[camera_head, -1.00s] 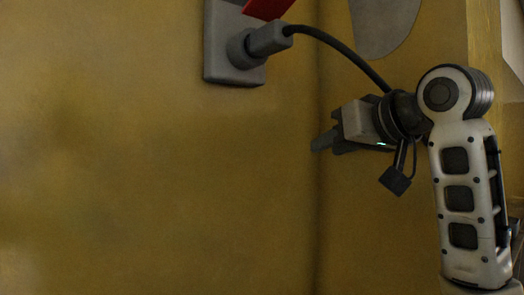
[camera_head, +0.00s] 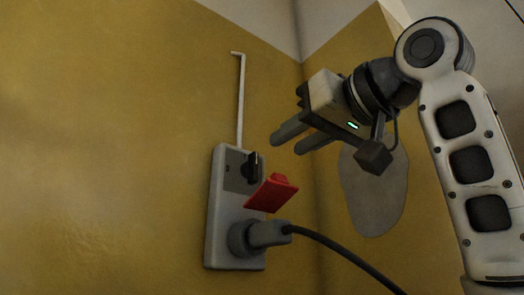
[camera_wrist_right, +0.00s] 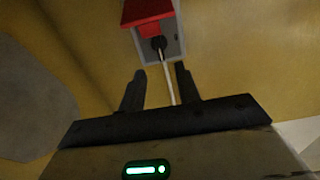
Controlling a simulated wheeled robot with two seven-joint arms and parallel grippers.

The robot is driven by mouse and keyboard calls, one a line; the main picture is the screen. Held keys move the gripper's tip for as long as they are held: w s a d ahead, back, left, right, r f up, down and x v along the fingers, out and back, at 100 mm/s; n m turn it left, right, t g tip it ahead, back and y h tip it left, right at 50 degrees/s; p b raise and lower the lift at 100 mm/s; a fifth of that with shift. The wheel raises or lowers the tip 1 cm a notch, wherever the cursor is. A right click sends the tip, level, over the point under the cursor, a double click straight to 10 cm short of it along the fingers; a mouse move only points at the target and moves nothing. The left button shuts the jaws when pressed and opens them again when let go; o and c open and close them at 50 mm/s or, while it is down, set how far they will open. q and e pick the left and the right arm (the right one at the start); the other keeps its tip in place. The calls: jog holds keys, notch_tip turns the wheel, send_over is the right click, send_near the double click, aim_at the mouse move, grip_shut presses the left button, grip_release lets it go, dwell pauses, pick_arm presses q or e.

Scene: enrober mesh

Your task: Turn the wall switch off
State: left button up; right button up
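The wall switch is a grey box (camera_head: 214,215) on the yellow wall, with a black rotary knob (camera_head: 252,167) on its dark upper panel. A red flap (camera_head: 272,193) sticks out below the knob. In the right wrist view the box (camera_wrist_right: 172,48) is ahead of the fingers, with the red flap (camera_wrist_right: 147,10) and the dark knob (camera_wrist_right: 158,43). My right gripper (camera_head: 288,141) is open and empty, in front of the wall, up and right of the knob and apart from it. My left gripper is out of view.
A grey plug (camera_head: 268,234) sits in the socket below the flap, and its black cable (camera_head: 345,254) runs down right. A thin pale conduit (camera_head: 240,105) rises from the box. A wall corner with a grey patch (camera_head: 374,190) lies right. The wall left of the box is clear.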

aim_at(256, 163)
jog(key=p+x, duration=0.2)
jog(key=x, duration=0.6)
jog(key=shift+w+a+p, duration=0.25)
jog(key=shift+w+p, duration=0.05)
jog(key=shift+p, duration=0.05)
grip_shut()
